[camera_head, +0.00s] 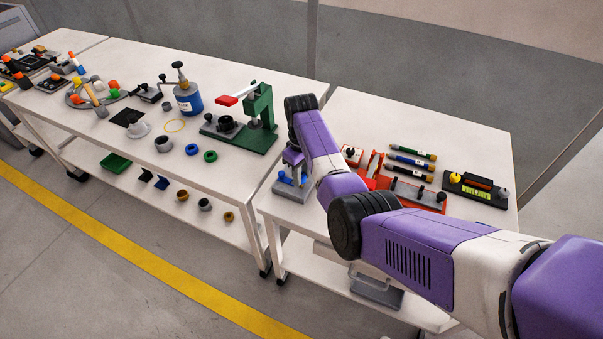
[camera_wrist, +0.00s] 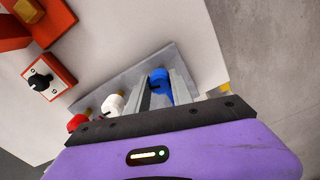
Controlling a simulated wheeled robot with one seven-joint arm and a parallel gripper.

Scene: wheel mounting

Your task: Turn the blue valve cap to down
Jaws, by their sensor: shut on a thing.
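The blue valve cap (camera_wrist: 158,77) sits at the right end of a grey base plate (camera_wrist: 97,96) in the wrist view. My gripper (camera_wrist: 161,86) is shut on it, with one grey finger on each side. Parts of the cap are hidden behind the fingers. A white cap (camera_wrist: 113,103) and a red cap (camera_wrist: 77,122) stand in line to the left on the same plate. In the head view, my gripper (camera_head: 293,171) points down over the grey base plate (camera_head: 290,193), with blue (camera_head: 284,178) showing by the fingers. The cap's exact pointing direction is hard to tell.
An orange-red box with a black knob (camera_wrist: 40,81) lies left of the plate. Several dark tubes (camera_head: 411,163) and a black device with a yellow-green display (camera_head: 475,190) lie on the right table. A green press (camera_head: 262,122) stands on the left table.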

